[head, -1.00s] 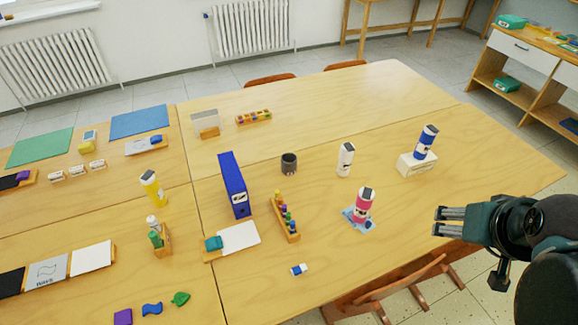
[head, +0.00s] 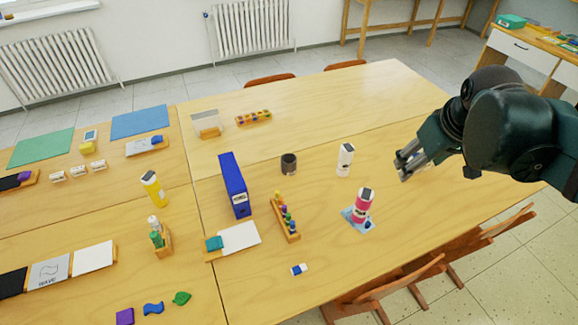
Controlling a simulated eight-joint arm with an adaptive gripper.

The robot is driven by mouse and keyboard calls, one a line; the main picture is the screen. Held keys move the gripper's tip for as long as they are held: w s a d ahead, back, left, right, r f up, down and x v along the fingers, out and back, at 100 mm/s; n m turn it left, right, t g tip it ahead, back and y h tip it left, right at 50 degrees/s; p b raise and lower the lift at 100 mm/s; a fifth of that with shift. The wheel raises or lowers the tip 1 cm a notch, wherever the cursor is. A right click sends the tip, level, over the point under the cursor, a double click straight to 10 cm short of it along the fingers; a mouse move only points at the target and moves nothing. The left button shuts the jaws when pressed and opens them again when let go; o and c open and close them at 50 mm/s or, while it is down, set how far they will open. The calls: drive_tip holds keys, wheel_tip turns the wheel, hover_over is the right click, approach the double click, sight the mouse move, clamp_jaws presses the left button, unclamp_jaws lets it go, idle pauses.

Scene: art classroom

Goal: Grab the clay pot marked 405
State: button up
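A small dark grey pot (head: 289,164) stands upright on the wooden table, right of the blue binder. It looks like the clay pot, but I cannot read a number on it. My gripper (head: 404,164) is above the right part of the table, well to the right of the pot and apart from it. Its fingers look parted with nothing between them.
A white bottle (head: 345,160) stands between the pot and my gripper. A pink bottle (head: 362,206) stands on a blue piece nearer the front. The blue binder (head: 234,185) and a rack of coloured pegs (head: 285,219) are close by. Table behind the pot is clear.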

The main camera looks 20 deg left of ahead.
drive_tip(key=w+a+f+n+g, duration=0.15)
drive_tip(key=w+a+n, duration=0.25)
drive_tip(key=w+a, duration=0.6)
drive_tip(key=n+g+h+p, duration=0.1)
drive_tip(key=n+g+p, duration=0.15)
drive_tip(key=n, duration=0.75)
hover_over(289, 165)
drive_tip(key=w+a, duration=0.2)
drive_tip(key=w, duration=0.1)
wheel_tip(289, 165, down, 24)
drive_tip(key=shift+s+d+r+g, duration=0.1)
drive_tip(key=shift+d+r+g, duration=0.1)
drive_tip(key=shift+g, duration=0.1)
drive_tip(key=shift+f+b, duration=0.3)
drive_tip(key=shift+f, duration=1)
